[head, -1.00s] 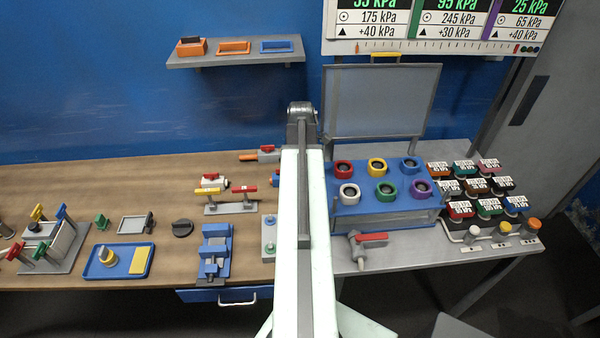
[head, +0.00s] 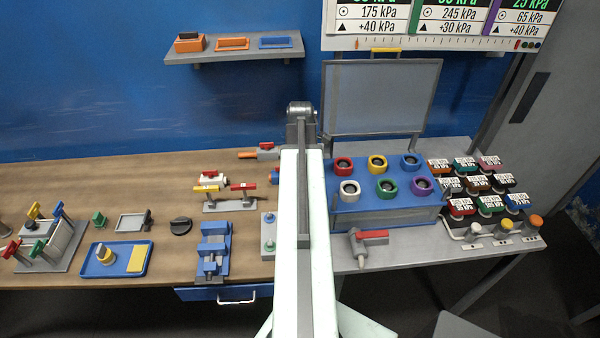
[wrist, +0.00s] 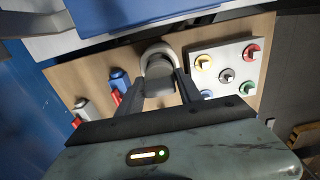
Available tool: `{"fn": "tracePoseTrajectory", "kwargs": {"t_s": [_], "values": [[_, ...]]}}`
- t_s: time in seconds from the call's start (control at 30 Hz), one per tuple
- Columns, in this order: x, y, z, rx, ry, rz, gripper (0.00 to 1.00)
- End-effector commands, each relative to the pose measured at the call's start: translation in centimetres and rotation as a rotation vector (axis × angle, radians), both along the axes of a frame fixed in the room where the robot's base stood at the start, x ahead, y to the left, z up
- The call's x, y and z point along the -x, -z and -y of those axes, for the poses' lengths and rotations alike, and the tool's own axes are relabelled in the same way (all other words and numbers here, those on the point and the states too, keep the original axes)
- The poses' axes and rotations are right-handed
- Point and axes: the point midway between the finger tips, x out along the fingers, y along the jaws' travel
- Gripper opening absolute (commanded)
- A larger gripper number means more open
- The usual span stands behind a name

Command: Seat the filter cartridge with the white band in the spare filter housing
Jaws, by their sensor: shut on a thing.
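In the wrist view my gripper (wrist: 160,88) is shut on a grey piece with a pale curved band (wrist: 158,50). It looks like the filter cartridge, seen from close behind; its far end is hidden. It is above the wooden bench, but I cannot tell how high. In the head view my arm stretches away over the bench and hides the gripper and its load. I cannot clearly pick out the spare filter housing; it may be behind my arm or outside the views.
A pale plate with several coloured knobs (wrist: 226,72) lies right of the gripper in the wrist view. Red and blue handled parts (wrist: 117,88) are at its left. In the head view an open blue case (head: 385,212) with coloured rings stands right of my arm, a blue vise (head: 213,250) left.

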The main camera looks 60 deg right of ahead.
Motion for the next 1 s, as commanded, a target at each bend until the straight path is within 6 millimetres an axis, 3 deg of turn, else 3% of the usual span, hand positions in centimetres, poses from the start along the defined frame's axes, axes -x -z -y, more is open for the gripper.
{"fn": "tracePoseTrajectory", "kwargs": {"t_s": [1.0], "values": [[-0.1,1.2,-0.1,0.000,-0.003,0.000,0.00]]}}
